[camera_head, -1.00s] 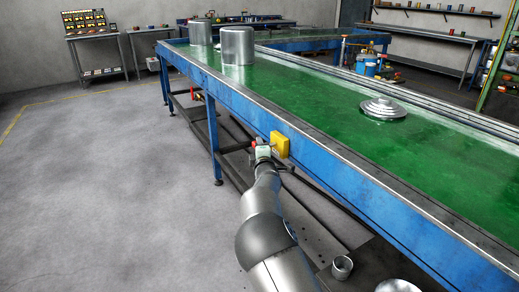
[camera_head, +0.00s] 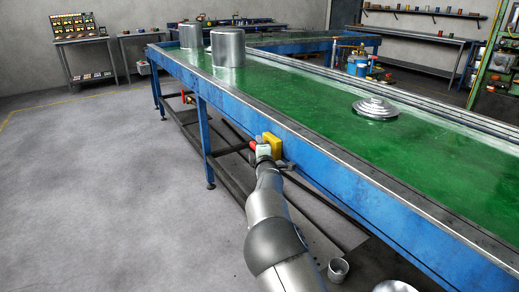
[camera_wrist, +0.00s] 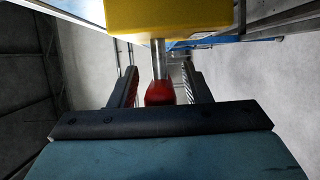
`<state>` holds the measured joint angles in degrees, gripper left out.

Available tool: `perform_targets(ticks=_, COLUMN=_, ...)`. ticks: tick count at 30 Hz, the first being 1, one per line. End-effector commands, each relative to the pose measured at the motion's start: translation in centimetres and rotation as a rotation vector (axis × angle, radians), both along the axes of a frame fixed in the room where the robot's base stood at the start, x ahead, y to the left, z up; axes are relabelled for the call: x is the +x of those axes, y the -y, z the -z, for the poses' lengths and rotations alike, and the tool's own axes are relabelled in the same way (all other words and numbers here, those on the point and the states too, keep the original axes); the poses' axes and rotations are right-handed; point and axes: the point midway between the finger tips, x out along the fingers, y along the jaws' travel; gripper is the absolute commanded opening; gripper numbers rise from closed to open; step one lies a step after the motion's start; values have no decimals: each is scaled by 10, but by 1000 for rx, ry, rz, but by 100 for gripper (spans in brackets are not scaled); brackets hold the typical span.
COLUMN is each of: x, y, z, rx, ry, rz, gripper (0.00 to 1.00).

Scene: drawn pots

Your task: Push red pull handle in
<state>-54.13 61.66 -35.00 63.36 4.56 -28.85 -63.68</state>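The yellow box (camera_head: 275,145) is fixed to the blue side of the conveyor table in the head view. It fills the top middle of the wrist view (camera_wrist: 168,16). A metal shaft (camera_wrist: 159,60) runs from it to the red pull handle (camera_wrist: 160,92), so the handle stands out from the box. My gripper (camera_wrist: 160,88) is open, one finger on each side of the red handle, with gaps visible. The handle's near end is partly hidden by my gripper body, and I cannot tell whether they touch. In the head view, red (camera_head: 253,145) shows beside my gripper (camera_head: 263,152).
The long table with a green top (camera_head: 300,100) runs along the right above my arm. A metal lid (camera_head: 375,107) and large pots (camera_head: 228,47) stand on it. A small metal cup (camera_head: 338,268) is low beside my arm. The floor at left is clear.

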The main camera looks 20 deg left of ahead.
Motion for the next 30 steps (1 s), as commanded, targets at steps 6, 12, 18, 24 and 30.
perform_targets(ticks=6, x=-2, y=-1, z=1, rx=-1, ry=-1, rz=-2, gripper=44)
perform_targets(ticks=12, x=-17, y=9, z=0, rx=0, ry=-2, rz=-1, gripper=44)
perform_targets(ticks=18, x=-52, y=32, z=0, rx=-1, ry=-4, rz=-1, gripper=44)
perform_targets(ticks=24, x=-93, y=59, z=0, rx=1, ry=-3, rz=-1, gripper=44)
perform_targets(ticks=30, x=-127, y=81, z=0, rx=1, ry=-3, rz=-1, gripper=44)
